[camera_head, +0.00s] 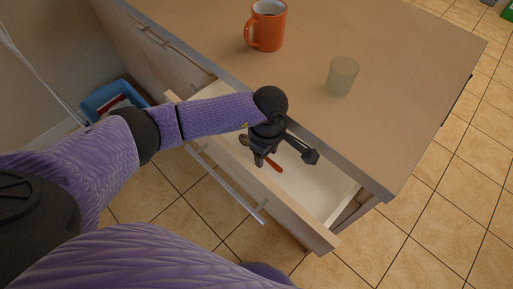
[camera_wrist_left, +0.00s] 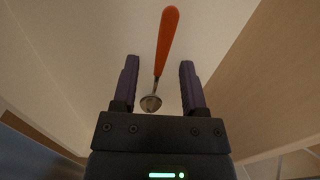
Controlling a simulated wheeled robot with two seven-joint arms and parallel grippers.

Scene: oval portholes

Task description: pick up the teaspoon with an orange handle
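The teaspoon (camera_wrist_left: 166,42) has an orange handle and a metal bowl. It lies on the white floor of an open drawer. In the left wrist view its handle points away and its bowl is near the gripper's base, between the two fingers. My left gripper (camera_wrist_left: 159,75) is open and above the spoon, with a finger on each side. In the head view the left gripper (camera_head: 287,159) reaches into the drawer, and part of the orange handle (camera_head: 274,165) shows between its fingers; the rest is hidden. My right gripper is not in view.
The open drawer (camera_head: 318,190) has a wooden front with a metal bar handle. On the counter (camera_head: 390,90) above stand an orange mug (camera_head: 267,30) and a translucent beige cup (camera_head: 341,76). The counter's edge is close to my left wrist. A blue bin (camera_head: 108,98) is on the floor at left.

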